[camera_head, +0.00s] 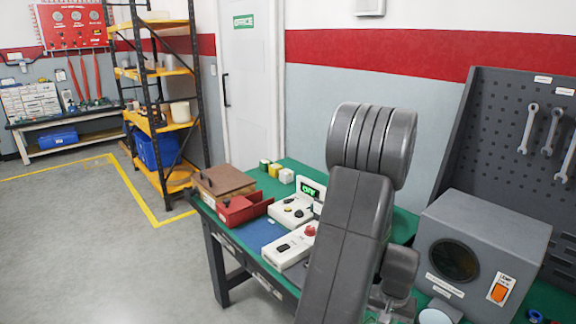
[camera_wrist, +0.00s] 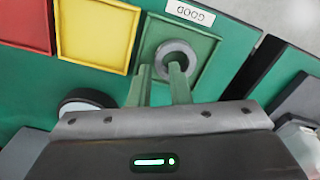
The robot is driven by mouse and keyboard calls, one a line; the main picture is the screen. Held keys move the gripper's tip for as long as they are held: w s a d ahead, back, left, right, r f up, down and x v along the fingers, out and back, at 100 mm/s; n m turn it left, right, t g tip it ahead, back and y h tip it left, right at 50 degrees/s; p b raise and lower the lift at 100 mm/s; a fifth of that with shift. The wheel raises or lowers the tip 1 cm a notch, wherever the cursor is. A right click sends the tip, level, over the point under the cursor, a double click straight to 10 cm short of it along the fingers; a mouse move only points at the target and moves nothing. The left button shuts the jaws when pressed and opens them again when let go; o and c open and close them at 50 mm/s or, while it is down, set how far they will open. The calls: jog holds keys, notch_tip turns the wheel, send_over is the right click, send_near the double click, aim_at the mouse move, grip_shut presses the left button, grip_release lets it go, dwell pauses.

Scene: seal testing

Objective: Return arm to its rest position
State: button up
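In the wrist view, my gripper (camera_wrist: 163,68) shows two greenish fingers with a gap between them and nothing seen held there. It is above a green tray (camera_wrist: 208,75) marked with a "GOOD" label (camera_wrist: 190,12). A grey ring-shaped part (camera_wrist: 177,49) lies in that tray, just beyond the fingertips; the right finger overlaps it in the picture. I cannot tell whether they touch. In the head view, my grey arm stands over the green workbench (camera_head: 405,226) and my gripper is hidden.
Beside the green tray are a yellow tray (camera_wrist: 95,32) and a red tray (camera_wrist: 25,25). A dark round object (camera_wrist: 85,101) is near my gripper's left side. A grey box (camera_head: 482,250) with an orange switch and a tool pegboard (camera_head: 505,110) stand right. White test devices (camera_head: 290,246) stand left.

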notch_tip(320, 180, down, 2)
jog(key=shift+f, duration=0.25)
jog(key=shift+w+r, duration=0.1)
jog(key=shift+r, duration=0.75)
jog(key=shift+f, duration=0.15)
